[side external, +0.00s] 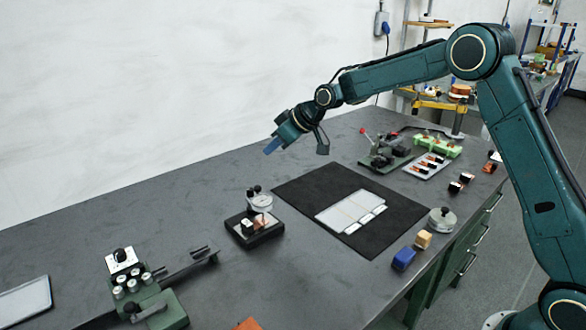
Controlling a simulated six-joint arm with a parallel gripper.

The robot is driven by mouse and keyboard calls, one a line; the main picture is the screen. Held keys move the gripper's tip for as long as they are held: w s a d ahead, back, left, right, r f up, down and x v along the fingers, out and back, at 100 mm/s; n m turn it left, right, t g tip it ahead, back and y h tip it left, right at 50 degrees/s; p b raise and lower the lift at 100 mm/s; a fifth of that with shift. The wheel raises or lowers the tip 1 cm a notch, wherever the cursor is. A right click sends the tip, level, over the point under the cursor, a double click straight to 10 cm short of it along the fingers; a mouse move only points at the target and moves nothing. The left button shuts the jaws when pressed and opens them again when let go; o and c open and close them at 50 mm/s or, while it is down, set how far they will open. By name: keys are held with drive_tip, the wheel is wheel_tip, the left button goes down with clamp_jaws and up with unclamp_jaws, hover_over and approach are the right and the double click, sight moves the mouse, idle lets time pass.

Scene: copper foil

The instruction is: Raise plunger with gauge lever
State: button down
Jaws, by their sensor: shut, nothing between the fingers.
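The gauge (261,202) is a small round dial on a stand left of the middle of the bench. Small dark knobs or a lever (254,190) show at its top; which one is the lever I cannot tell. The stand's black base (265,236) lies flat on the bench and has a small copper-coloured and white piece (254,223) on it. The plunger is too small to make out. My gripper (272,146) has blue fingertips and is shut and empty. It is in the air above and behind the gauge, well apart from it.
A black mat (295,186) with a pale plate (345,207) lies right of the gauge. Blue (404,259) and tan (423,240) blocks and a round metal weight (442,219) sit near the front edge. A green lever device (385,152) stands behind; a green machine (158,308) is front left.

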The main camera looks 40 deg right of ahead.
drive_tip(key=shift+y, duration=0.3)
drive_tip(key=w+f, duration=0.1)
drive_tip(key=f, duration=0.1)
drive_tip(key=w+f, duration=0.2)
drive_tip(key=shift+w+f, duration=0.2)
drive_tip(key=shift+w, duration=0.1)
drive_tip(key=shift+w+a+f, duration=0.1)
drive_tip(key=shift+x, duration=4.8)
drive_tip(key=shift+s+d+f, duration=0.25)
drive_tip(key=shift+s+d, duration=0.05)
drive_tip(key=shift+s, duration=0.2)
drive_tip(key=shift+s+d+f, duration=0.2)
drive_tip(key=shift+s+d, duration=0.05)
drive_tip(key=shift+s, duration=0.3)
drive_tip(key=shift+s+d+f, duration=0.25)
drive_tip(key=shift+s+d, duration=0.05)
drive_tip(key=shift+s, duration=0.2)
